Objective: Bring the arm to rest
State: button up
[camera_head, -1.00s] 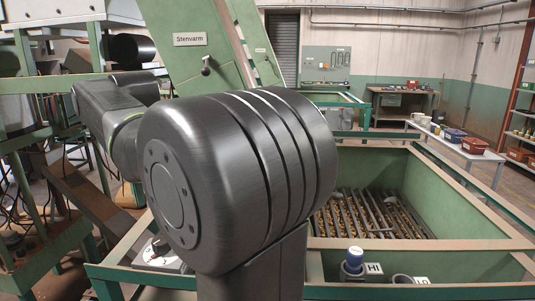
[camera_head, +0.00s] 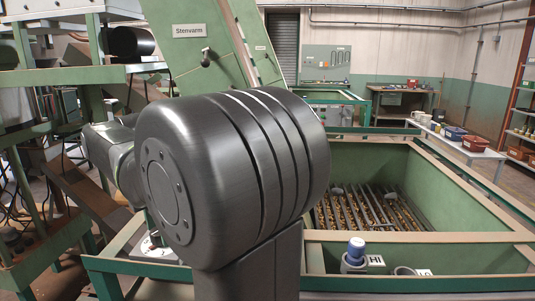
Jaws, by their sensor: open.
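My own arm fills the middle of the head view, with a large dark joint in front and a further link reaching back to the left. My gripper is not in view; it is hidden behind the arm or outside the picture. The green hopper (camera_head: 465,197) stands to the right of my arm, with a grate (camera_head: 370,210) and nuts at its bottom.
A blue-topped cylinder (camera_head: 356,249) stands in the hopper's front compartment beside a label marked HI (camera_head: 376,261). A sloped green chute (camera_head: 205,62) labelled Stenvarm rises behind my arm. Green framework (camera_head: 50,240) is close on the left. A white table (camera_head: 455,140) holds bins at the right.

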jog(key=m, duration=0.1)
jog(key=m+b, duration=0.1)
jog(key=shift+f+m+b, duration=0.2)
jog(key=shift+m+b, duration=0.1)
notch_tip(320, 180, up, 13)
jog(key=d+m+p, duration=0.1)
jog(key=shift+s+d+p, duration=0.15)
jog(key=shift+d+p, duration=0.05)
jog(key=shift+p, duration=0.1)
